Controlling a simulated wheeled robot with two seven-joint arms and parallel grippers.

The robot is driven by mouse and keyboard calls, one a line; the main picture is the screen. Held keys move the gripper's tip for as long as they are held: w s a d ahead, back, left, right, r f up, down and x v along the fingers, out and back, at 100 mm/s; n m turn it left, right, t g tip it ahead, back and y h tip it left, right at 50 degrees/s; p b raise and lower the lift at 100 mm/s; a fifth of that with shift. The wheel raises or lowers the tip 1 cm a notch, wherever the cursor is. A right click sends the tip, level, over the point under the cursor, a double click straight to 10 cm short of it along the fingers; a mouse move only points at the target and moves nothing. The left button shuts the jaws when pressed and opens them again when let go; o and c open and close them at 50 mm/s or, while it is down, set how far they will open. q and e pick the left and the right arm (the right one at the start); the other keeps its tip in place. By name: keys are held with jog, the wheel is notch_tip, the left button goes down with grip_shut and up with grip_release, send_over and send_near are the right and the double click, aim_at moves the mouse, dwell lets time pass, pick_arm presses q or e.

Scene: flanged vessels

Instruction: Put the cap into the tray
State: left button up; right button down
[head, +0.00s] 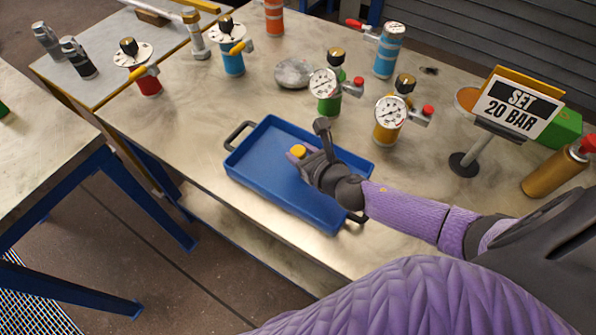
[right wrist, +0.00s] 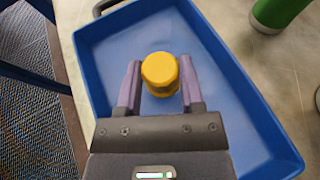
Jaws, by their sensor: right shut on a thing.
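The cap (right wrist: 160,73) is a small yellow-orange round piece; it also shows in the head view (head: 299,151). My right gripper (right wrist: 160,88) is shut on the cap, with a purple finger on each side of it. In the head view my right gripper (head: 298,156) is over the blue tray (head: 262,186), a shallow rectangular tray with dark handles. The tray also fills much of the right wrist view (right wrist: 100,62). The cap is over the tray's floor; how high above it I cannot tell. My left gripper is not in view.
A sign reading "SET 20 BAR" (head: 518,103) stands at the right. Blue and red vessels stand further back.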

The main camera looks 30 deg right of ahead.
notch_tip(320, 180, down, 5)
jog(key=b, duration=0.3)
jog(key=shift+f, duration=0.4)
jog(key=shift+r, duration=0.3)
jog(key=shift+f, duration=0.25)
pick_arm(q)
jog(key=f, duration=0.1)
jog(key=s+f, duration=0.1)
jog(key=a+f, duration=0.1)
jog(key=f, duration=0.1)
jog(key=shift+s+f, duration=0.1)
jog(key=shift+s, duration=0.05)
pick_arm(e)
jog(key=shift+c, duration=1)
grip_release()
jog(key=shift+r, duration=0.1)
jog(key=shift+r, duration=0.3)
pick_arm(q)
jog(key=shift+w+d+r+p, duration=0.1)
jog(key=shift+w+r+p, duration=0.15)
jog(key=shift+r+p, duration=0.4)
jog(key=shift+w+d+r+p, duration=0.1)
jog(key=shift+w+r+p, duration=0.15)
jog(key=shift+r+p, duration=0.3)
pick_arm(e)
jog(key=v, duration=1.2)
jog(key=shift+f, duration=0.2)
